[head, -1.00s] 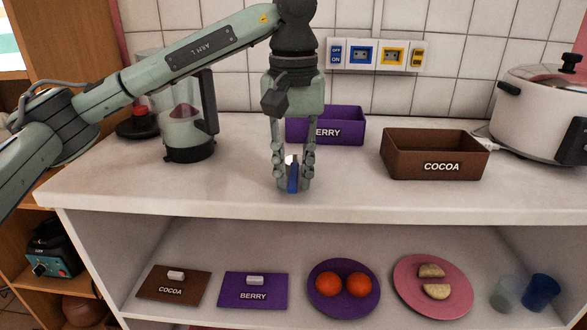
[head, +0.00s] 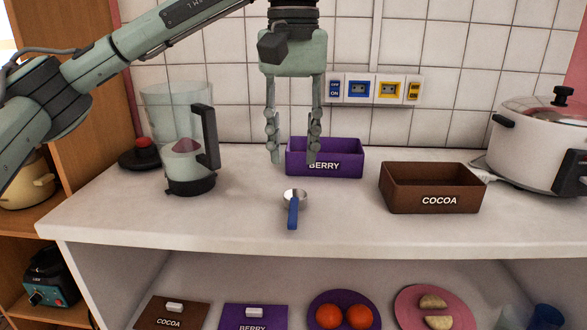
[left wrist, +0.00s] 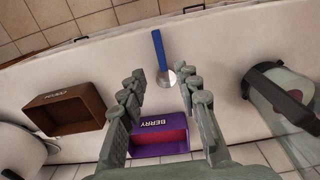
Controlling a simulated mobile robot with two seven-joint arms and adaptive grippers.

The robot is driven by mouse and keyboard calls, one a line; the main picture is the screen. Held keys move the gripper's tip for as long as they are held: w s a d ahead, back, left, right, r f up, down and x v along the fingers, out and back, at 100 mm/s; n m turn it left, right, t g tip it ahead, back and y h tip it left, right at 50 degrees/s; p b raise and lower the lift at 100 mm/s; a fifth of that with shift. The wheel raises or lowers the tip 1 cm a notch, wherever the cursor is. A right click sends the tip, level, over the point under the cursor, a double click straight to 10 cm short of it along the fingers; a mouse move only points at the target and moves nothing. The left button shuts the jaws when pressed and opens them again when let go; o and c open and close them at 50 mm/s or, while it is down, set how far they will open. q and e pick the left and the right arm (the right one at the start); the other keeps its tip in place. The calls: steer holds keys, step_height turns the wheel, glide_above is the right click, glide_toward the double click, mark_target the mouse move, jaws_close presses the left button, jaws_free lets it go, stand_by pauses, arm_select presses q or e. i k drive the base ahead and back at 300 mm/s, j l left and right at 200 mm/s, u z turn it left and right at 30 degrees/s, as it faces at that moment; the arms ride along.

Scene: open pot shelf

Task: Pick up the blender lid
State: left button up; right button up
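A black disc with a red knob, which looks like the blender lid (head: 142,155), lies at the back left of the counter. It is partly hidden behind the clear blender jar (head: 181,130), which stands upright with a dark handle and something reddish inside. The jar also shows at the right of the left wrist view (left wrist: 283,95); I cannot make out the lid there. My left gripper (head: 294,158) is open and empty, pointing down above the counter, well right of the jar and lid. It also shows in the left wrist view (left wrist: 160,80). My right gripper is not in view.
A blue-handled scoop (head: 293,212) lies on the counter in front of my left gripper. A purple BERRY box (head: 345,167) and a brown COCOA box (head: 432,201) stand to the right, with a white pot (head: 525,150) beyond. The counter's front left is clear.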

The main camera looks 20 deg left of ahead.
mark_target(137, 159)
steer(key=u, duration=1.4)
steer(key=k, duration=0.25)
